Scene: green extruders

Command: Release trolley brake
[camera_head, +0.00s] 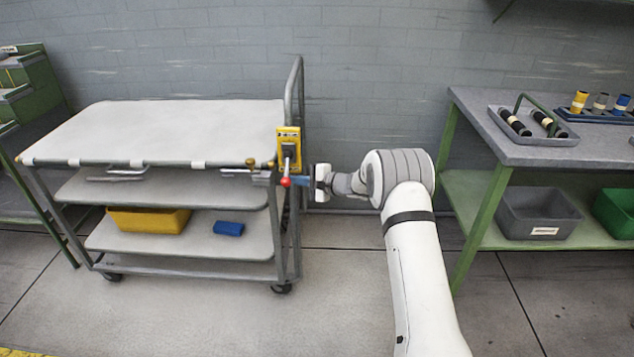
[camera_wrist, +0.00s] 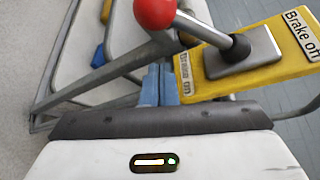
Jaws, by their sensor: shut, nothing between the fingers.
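The trolley (camera_head: 100,130) stands at the left, with a yellow brake plate (camera_head: 280,135) at its right end. The plate (camera_wrist: 205,85) reads "Brake off" at its right end and "Brake on" at its left end in the wrist view. A grey lever (camera_wrist: 205,33) with a red ball knob (camera_wrist: 154,12) leans toward the "Brake on" end. In the head view the red knob (camera_head: 285,182) hangs low, below the plate. My gripper (camera_head: 302,182) is just right of the knob; its blue fingers (camera_wrist: 158,84) are shut and empty. Whether they touch the lever I cannot tell.
The trolley's upright handle frame (camera_head: 298,85) rises beside the plate. Its lower shelf holds a yellow bin (camera_head: 148,220) and a blue block (camera_head: 229,228). A workbench (camera_head: 470,105) with trays stands at the right. The floor between is clear.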

